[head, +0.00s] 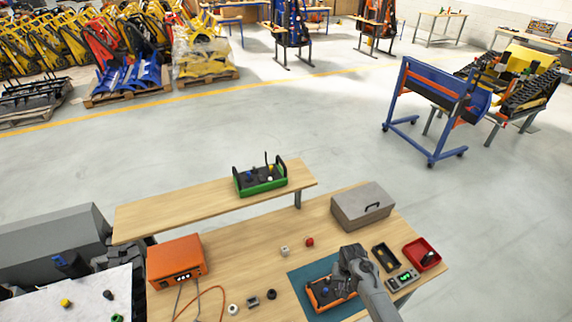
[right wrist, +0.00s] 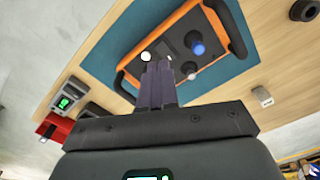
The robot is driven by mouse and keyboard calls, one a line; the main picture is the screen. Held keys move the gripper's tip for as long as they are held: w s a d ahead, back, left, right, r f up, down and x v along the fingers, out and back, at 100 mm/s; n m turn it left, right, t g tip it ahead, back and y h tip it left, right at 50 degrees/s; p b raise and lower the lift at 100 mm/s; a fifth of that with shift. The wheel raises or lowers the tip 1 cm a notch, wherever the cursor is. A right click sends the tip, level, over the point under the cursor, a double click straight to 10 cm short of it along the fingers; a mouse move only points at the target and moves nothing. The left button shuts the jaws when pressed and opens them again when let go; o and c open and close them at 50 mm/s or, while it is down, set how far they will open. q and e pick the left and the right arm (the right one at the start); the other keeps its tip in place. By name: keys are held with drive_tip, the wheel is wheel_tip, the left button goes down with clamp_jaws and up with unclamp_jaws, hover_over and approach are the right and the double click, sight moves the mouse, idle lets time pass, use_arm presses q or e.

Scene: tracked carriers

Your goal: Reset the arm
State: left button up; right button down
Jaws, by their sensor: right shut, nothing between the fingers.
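An orange control box (head: 318,297) with black handles lies on a teal mat (head: 299,279) on the wooden bench. In the right wrist view the orange box (right wrist: 160,40) shows a blue knob, dark knobs and a pale button on its dark face. My right gripper (head: 342,284) is over the box and partly hides it. Its fingers (right wrist: 157,66) are shut together and empty, with the tips in front of the box's face beside the pale button. I cannot tell whether they touch it. My left gripper is not in view.
A green-framed box (head: 261,187) stands on the raised shelf. A grey case (head: 361,206), a red tray (head: 422,254), a black tray (head: 385,257) and a small meter (head: 403,279) sit around my right arm. An orange unit (head: 176,260) with cables stands at left. Small loose parts lie mid-bench.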

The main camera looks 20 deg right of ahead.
drive_tip(key=s+f+g+p, duration=0.1)
drive_tip(key=s+f, duration=0.3)
drive_tip(key=s, duration=0.3)
drive_tip(key=s+f+g+p, duration=0.1)
drive_tip(key=s+f, duration=0.3)
drive_tip(key=s, duration=0.3)
drive_tip(key=s+a+r+n+h+p, duration=0.1)
drive_tip(key=s+a+r+n+p, duration=0.15)
drive_tip(key=s, duration=0.85)
drive_tip(key=s+a+r+n+t, duration=0.1)
drive_tip(key=a+r, duration=0.4)
drive_tip(key=r, duration=1)
drive_tip(key=a+r+n+t+y, duration=0.1)
drive_tip(key=a+r+n+t, duration=0.2)
drive_tip(key=r, duration=1.2)
drive_tip(key=shift+s+a+t+p, duration=0.35)
drive_tip(key=shift+a+t+p, duration=0.1)
drive_tip(key=shift+a+t, duration=0.45)
drive_tip(key=shift+r+n, duration=0.1)
drive_tip(key=shift+n, duration=0.15)
drive_tip(key=shift+a, duration=0.1)
